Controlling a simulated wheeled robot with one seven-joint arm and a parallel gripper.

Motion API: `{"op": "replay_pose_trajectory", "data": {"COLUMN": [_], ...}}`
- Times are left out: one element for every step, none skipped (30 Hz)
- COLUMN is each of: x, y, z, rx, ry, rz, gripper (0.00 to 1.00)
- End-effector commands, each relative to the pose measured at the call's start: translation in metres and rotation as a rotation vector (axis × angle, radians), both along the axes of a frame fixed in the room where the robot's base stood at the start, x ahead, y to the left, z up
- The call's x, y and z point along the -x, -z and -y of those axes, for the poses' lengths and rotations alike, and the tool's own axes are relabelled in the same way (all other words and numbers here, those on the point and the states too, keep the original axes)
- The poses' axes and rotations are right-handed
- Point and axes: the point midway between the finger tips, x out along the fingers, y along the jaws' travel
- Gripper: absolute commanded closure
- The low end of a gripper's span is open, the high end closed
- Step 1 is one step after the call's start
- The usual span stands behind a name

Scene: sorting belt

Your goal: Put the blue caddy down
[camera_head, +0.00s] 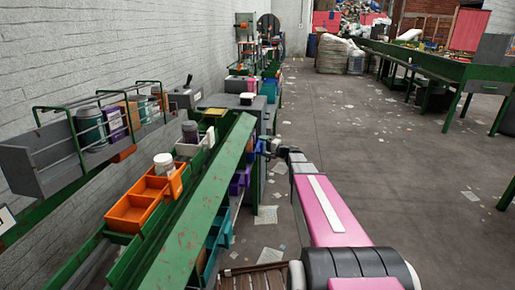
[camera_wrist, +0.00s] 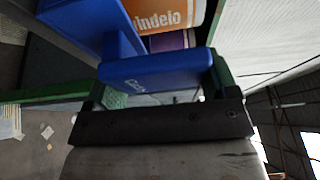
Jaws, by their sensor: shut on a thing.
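The blue caddy (camera_wrist: 85,25) fills the upper left of the wrist view, with a blue bar-like part (camera_wrist: 155,72) running across the middle. My gripper (camera_wrist: 160,85) is shut on this blue part, one dark finger at each end of it. An orange container with white lettering (camera_wrist: 170,14) and a purple one (camera_wrist: 168,41) show just beyond the bar; I cannot tell whether they sit in the caddy. In the head view my gripper (camera_head: 268,147) is small, beside the right edge of the green beam.
A long green beam (camera_head: 195,215) slants beside the belt. A grey wall bin (camera_head: 40,160) holds several containers. Open floor lies right.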

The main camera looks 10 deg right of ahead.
Motion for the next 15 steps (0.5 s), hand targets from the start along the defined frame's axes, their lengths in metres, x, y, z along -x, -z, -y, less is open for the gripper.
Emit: {"op": "replay_pose_trajectory", "data": {"x": [-0.005,-0.007,-0.009,-0.012,-0.014,-0.017,-0.019,-0.021,-0.024,-0.023,-0.022,-0.022,-0.022,-0.022,-0.022], "y": [0.000,0.000,0.000,0.000,0.000,0.000,0.000,0.000,0.000,0.003,0.007,0.010,0.012,0.013,0.014], "z": [-0.004,-0.007,-0.010,-0.012,-0.015,-0.018,-0.020,-0.022,-0.025,-0.025,-0.025,-0.024,-0.024,-0.024,-0.024], "rx": [-0.001,-0.001,-0.001,-0.001,-0.001,-0.001,-0.001,-0.001,-0.001,-0.001,-0.002,-0.002,-0.001,-0.002,-0.001], "ry": [-0.001,-0.002,-0.002,-0.002,-0.003,-0.003,-0.002,-0.002,-0.001,0.000,0.000,0.000,0.000,0.000,0.000], "rz": [0.001,0.001,0.001,0.001,0.001,0.001,0.001,0.001,0.001,0.000,-0.001,-0.001,0.000,0.001,0.001], "gripper": [0.47,0.47,0.47,0.47,0.47,0.47,0.47,0.47,0.47,0.47,0.47,0.47,0.47,0.47,0.47]}}
